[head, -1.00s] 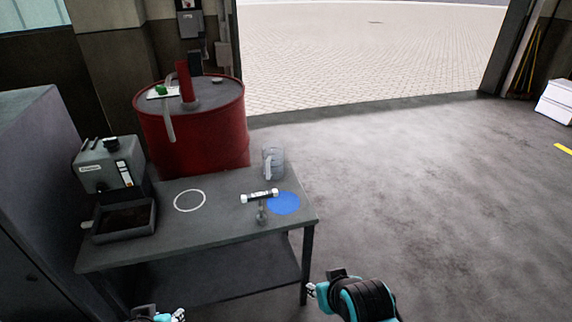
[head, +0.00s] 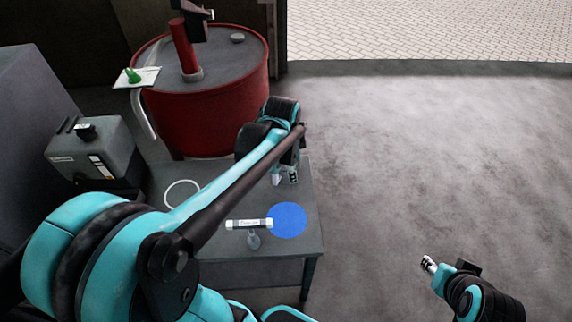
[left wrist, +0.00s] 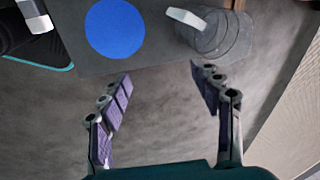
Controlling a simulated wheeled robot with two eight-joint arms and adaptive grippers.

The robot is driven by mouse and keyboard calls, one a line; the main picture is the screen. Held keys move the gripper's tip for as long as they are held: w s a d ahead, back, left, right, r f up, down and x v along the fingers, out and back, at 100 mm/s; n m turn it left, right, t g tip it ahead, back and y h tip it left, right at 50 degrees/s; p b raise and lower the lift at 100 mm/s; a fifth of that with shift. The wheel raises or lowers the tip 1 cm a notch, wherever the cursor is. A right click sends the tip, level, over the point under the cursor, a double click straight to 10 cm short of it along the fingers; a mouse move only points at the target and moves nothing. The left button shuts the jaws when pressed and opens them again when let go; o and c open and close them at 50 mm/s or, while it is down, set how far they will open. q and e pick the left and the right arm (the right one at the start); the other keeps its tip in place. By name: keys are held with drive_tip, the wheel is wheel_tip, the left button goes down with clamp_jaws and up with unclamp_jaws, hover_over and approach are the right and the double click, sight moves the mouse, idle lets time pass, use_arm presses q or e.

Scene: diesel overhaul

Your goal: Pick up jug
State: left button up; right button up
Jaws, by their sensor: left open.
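The jug (left wrist: 212,38) is clear, with a pale handle, and stands near the table's edge in the left wrist view. My left gripper (left wrist: 161,78) is open and empty there. The jug lies beyond its fingertips, toward the right finger, and is not between the fingers. In the head view my left arm reaches across the table, with its gripper (head: 286,174) at the back right corner. The arm and gripper largely hide the jug there. My right gripper (head: 430,265) hangs over the floor right of the table; its jaws are too small to judge.
A blue disc (head: 287,220) and a white-ended tube (head: 241,224) lie on the table (head: 305,243). A white ring (head: 169,201) is at the left, near a grey machine (head: 92,150). A red drum (head: 216,105) stands behind. The floor at right is clear.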

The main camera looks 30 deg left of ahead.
use_arm(q)
drive_tip(key=w+a+f+m+g+p, duration=0.1)
drive_tip(key=w+a+f+m, duration=0.1)
drive_tip(key=w+a+f+m+g+p, duration=0.1)
drive_tip(key=w+a+f+m, duration=0.1)
drive_tip(key=a, duration=0.1)
drive_tip(key=w+a+f+m+p, duration=0.1)
drive_tip(key=w+a+m, duration=0.1)
drive_tip(key=shift+a+f+m+g+h, duration=0.3)
drive_tip(key=shift+a+f+m+g, duration=0.1)
drive_tip(key=shift+a+f+m, duration=0.15)
drive_tip(key=shift+f+m, duration=0.15)
drive_tip(key=shift+f, duration=0.05)
wheel_tip(320, 180, down, 3)
drive_tip(key=shift+r+b, duration=0.1)
drive_tip(key=shift+b, duration=0.4)
drive_tip(key=f+b, duration=0.1)
drive_tip(key=f, duration=0.1)
drive_tip(key=f+b, duration=0.1)
drive_tip(key=f, duration=0.1)
drive_tip(key=shift+s+d+f, duration=0.15)
drive_tip(key=shift+d, duration=0.05)
drive_tip(key=shift+f, duration=0.4)
drive_tip(key=shift+r, duration=0.1)
drive_tip(key=shift+c, duration=0.9)
clamp_jaws()
use_arm(e)
drive_tip(key=shift+s+a+r, duration=0.1)
drive_tip(key=shift+s+r, duration=0.1)
drive_tip(key=shift+r, duration=0.15)
